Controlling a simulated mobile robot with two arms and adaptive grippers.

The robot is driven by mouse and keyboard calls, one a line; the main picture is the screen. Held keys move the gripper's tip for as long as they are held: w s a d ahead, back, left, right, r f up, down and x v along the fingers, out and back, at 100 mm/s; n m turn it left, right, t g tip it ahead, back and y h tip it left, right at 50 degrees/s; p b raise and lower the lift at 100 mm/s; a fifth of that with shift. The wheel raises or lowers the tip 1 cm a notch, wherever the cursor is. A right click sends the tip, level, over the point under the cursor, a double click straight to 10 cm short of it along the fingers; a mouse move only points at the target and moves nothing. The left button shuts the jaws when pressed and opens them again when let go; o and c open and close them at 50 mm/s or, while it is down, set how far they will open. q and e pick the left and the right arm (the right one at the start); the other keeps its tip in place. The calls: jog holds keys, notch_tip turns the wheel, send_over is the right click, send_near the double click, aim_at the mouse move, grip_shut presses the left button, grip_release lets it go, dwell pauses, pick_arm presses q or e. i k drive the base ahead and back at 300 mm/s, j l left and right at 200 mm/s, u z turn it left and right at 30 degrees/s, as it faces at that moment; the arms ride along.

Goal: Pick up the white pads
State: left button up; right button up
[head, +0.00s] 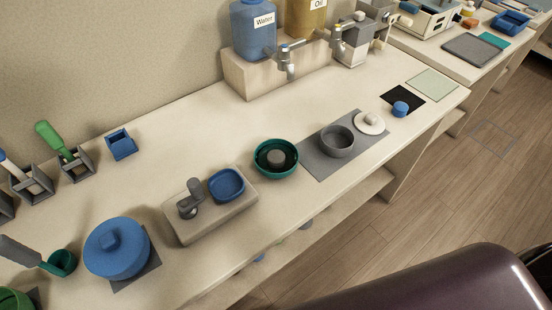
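I cannot make out anything that is clearly a set of white pads. A white round disc (370,122) with a small knob lies on the grey mat (318,166), next to a grey round pot (337,141). It looks like a lid, but I cannot tell for sure. A pale greenish-white square sheet (433,84) lies flat near the right end of the counter, beside a black square (403,99) with a small blue lidded piece (400,109) at its edge. Neither of my grippers is in view.
The long counter holds a green bowl (276,158), a beige stand with a blue dish (227,185), a large blue lidded pot (117,249) and a small blue box (121,144). Water (256,28) and oil (305,17) dispensers stand behind. Bare counter lies between the items.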

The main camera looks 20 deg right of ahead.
aim_at(275, 158)
jog(key=k+l+z, duration=0.4)
jog(key=k+l, duration=0.55)
